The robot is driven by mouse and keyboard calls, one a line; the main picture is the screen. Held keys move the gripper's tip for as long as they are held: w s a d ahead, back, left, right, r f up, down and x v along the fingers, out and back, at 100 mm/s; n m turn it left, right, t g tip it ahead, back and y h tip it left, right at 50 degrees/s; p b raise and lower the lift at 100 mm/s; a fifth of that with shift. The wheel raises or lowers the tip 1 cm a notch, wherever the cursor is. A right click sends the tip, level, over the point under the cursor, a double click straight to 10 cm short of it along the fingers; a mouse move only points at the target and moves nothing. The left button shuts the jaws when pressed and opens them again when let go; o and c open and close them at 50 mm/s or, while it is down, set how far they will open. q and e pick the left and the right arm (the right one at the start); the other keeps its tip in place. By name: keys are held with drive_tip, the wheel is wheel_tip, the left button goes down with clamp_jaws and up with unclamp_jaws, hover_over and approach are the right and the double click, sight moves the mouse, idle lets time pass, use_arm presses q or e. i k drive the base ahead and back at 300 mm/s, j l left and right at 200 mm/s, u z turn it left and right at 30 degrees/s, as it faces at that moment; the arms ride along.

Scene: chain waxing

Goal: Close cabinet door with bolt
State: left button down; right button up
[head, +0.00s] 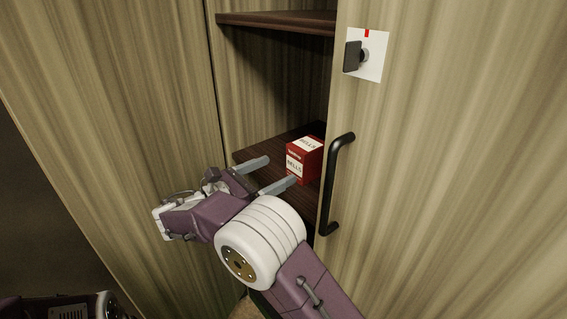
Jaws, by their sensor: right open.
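The wooden cabinet door (450,170) fills the right side of the head view and stands open, with a gap at its left edge showing the inside. A black bar handle (333,185) is on the door near that edge. The bolt's dark knob (354,56) sits above it on a white plate (371,68) with a red mark at the top. My right gripper (281,169) is open, its two grey fingers pointing right in front of the gap, left of the handle. Nothing shows between the fingers. My left gripper is not in view.
A red and white box (304,160) stands on the dark lower shelf (262,147), just beyond the right fingertips. A brown upper shelf (280,21) is above. A wooden panel (120,110) fills the left side.

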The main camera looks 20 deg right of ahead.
sight(115, 101)
drive_tip(key=k+j, duration=0.25)
drive_tip(key=k, duration=0.2)
drive_tip(key=k+j, duration=0.25)
drive_tip(key=k, duration=0.25)
